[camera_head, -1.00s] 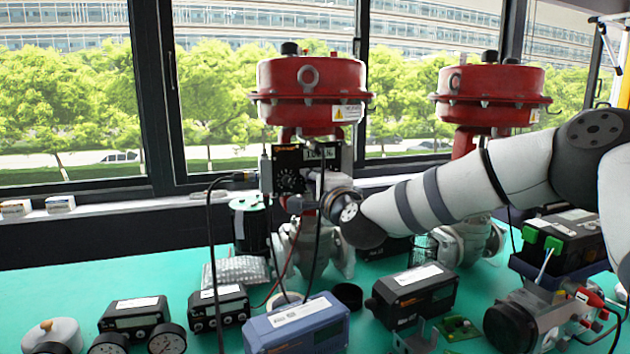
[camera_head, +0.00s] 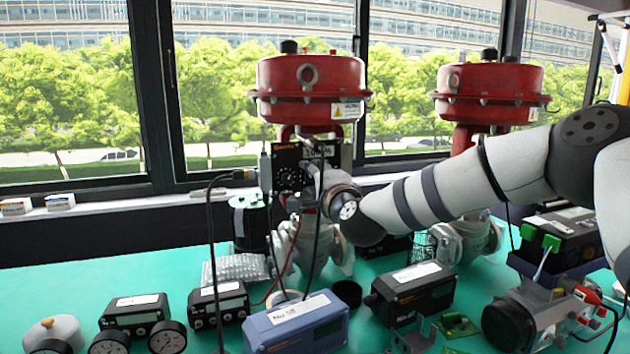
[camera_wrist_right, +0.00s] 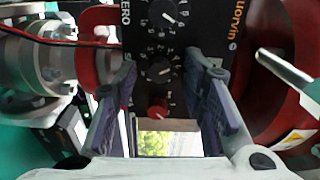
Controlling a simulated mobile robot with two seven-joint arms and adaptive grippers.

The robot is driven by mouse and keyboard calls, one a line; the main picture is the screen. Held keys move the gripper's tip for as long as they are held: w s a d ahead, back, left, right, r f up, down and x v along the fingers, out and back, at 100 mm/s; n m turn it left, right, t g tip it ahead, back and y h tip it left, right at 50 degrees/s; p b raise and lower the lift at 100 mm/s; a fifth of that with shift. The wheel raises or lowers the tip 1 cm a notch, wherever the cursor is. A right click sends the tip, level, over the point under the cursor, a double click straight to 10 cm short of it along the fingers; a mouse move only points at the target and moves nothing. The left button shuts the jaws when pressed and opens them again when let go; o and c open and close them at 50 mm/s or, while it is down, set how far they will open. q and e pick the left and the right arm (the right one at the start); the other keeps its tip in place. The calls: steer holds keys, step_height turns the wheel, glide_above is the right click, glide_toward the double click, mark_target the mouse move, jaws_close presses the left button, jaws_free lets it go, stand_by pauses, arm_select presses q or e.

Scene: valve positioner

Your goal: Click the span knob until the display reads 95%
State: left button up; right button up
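The black valve positioner (camera_head: 288,176) is mounted below the left red actuator (camera_head: 310,90). In the right wrist view its panel (camera_wrist_right: 195,42) fills the upper middle, with a "ZERO" label, an upper black dial knob (camera_wrist_right: 168,18), a lower black dial knob (camera_wrist_right: 159,71) and a red knob (camera_wrist_right: 157,111). No span label is readable. My right gripper (camera_wrist_right: 160,82) is open, its two fingers spread on either side of the lower knobs; contact cannot be told. In the head view my right wrist covers the display, so no reading shows. My left gripper is not in view.
A second red actuator (camera_head: 490,92) stands to the right, behind my right arm. Several instruments lie on the green bench, including a blue box (camera_head: 296,324) and a black box (camera_head: 412,292). A cable (camera_head: 212,240) hangs left of the positioner.

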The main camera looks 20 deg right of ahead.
steer(key=s, duration=1.2)
steer(key=shift+d, duration=0.2)
